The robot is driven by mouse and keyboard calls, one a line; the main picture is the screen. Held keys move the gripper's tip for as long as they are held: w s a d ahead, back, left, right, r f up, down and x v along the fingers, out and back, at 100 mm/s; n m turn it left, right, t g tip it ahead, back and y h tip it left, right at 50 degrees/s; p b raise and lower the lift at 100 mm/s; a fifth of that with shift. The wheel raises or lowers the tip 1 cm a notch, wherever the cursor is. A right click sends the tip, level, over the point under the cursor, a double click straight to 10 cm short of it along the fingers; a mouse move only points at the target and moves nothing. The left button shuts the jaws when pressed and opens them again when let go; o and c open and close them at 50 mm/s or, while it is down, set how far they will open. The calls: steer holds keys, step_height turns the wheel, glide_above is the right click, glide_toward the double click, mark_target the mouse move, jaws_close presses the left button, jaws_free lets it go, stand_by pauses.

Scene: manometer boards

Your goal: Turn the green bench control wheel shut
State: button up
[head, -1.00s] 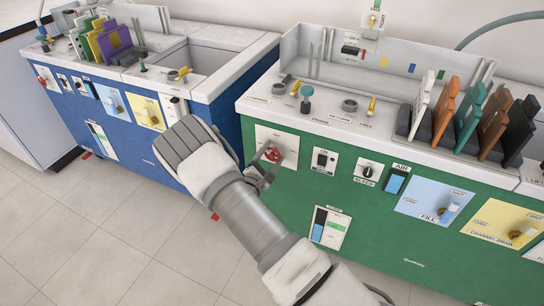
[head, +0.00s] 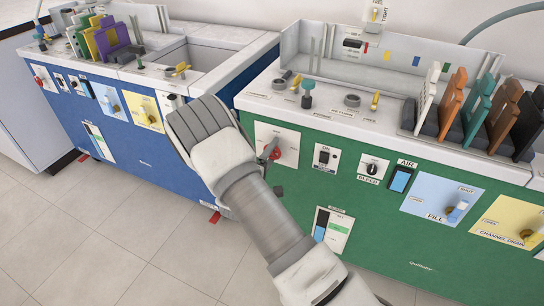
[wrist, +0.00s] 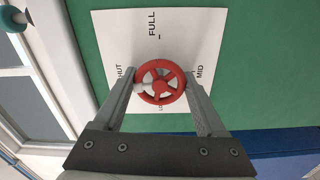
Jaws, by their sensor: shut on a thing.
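The green bench's control wheel is a small red spoked wheel (head: 271,152) on a white plate (head: 288,144) at the left end of the green front. In the wrist view the red wheel (wrist: 172,72) sits between the two fingers of my gripper (wrist: 161,84), which is shut on its rim from both sides. A pale stub lies across the wheel's left part, towards the partly hidden SHUT lettering. FULL reads above the wheel and MID to its right; the lower lettering is partly covered. In the head view my forearm and wrist hide most of the fingers.
The green bench (head: 350,235) carries a switch (head: 325,157), a BLEED knob (head: 372,168) and FILL and CHANNEL DRAIN panels to the right. Small valves and upright coloured boards stand on its top. A blue bench (head: 140,150) is at the left.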

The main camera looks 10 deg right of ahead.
steer(key=shift+a+m+b, duration=0.1)
steer(key=shift+m+b, duration=0.2)
steer(key=shift+m, duration=0.3)
steer(key=o, duration=1.3)
steer(key=p+v, duration=0.3)
steer(key=v, duration=1.4)
steer(key=shift+s+a, duration=0.1)
steer(key=shift+s, duration=0.1)
steer(key=shift+r, duration=0.1)
